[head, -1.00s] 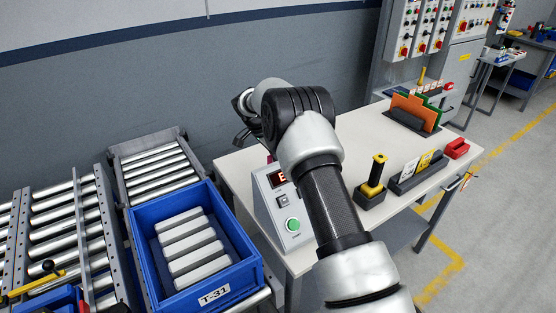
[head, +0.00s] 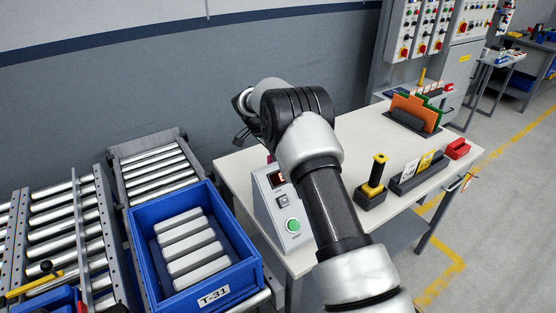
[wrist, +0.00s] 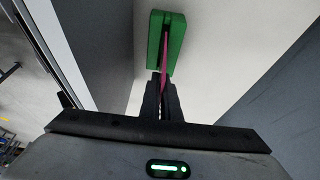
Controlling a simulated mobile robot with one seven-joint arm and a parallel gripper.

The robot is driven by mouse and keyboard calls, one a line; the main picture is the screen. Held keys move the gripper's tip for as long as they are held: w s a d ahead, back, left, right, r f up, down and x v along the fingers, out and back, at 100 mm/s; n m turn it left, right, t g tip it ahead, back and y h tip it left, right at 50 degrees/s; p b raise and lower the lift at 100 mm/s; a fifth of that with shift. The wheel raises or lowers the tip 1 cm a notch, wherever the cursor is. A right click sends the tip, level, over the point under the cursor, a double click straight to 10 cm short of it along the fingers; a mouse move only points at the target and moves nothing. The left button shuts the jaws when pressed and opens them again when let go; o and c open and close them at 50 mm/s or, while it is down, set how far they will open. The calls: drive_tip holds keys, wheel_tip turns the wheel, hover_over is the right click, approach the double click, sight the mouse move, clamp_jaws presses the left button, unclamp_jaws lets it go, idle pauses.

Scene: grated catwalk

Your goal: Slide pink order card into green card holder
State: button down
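The green card holder (wrist: 176,46) stands on the pale table top in the upper middle of the wrist view. The pink order card (wrist: 164,64) shows edge-on as a thin strip between my fingers and over the middle of the holder. Its far end lines up with the holder's slot; I cannot tell how deep it sits in it. My gripper (wrist: 162,88) is shut on the card, its fingertips close to the holder's near end.
A blue crate (head: 142,258) with grey bars stands left, by rollers.

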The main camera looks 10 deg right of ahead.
drive_tip(key=shift+f, duration=0.1)
drive_tip(key=shift+f+b, duration=1.85)
drive_tip(key=shift+f, duration=0.1)
drive_tip(key=c, duration=1.5)
unclamp_jaws()
drive_tip(key=shift+c, duration=0.2)
drive_tip(key=shift+r, duration=0.2)
drive_tip(key=shift+r+p, duration=1.45)
drive_tip(key=shift+r, duration=2.4)
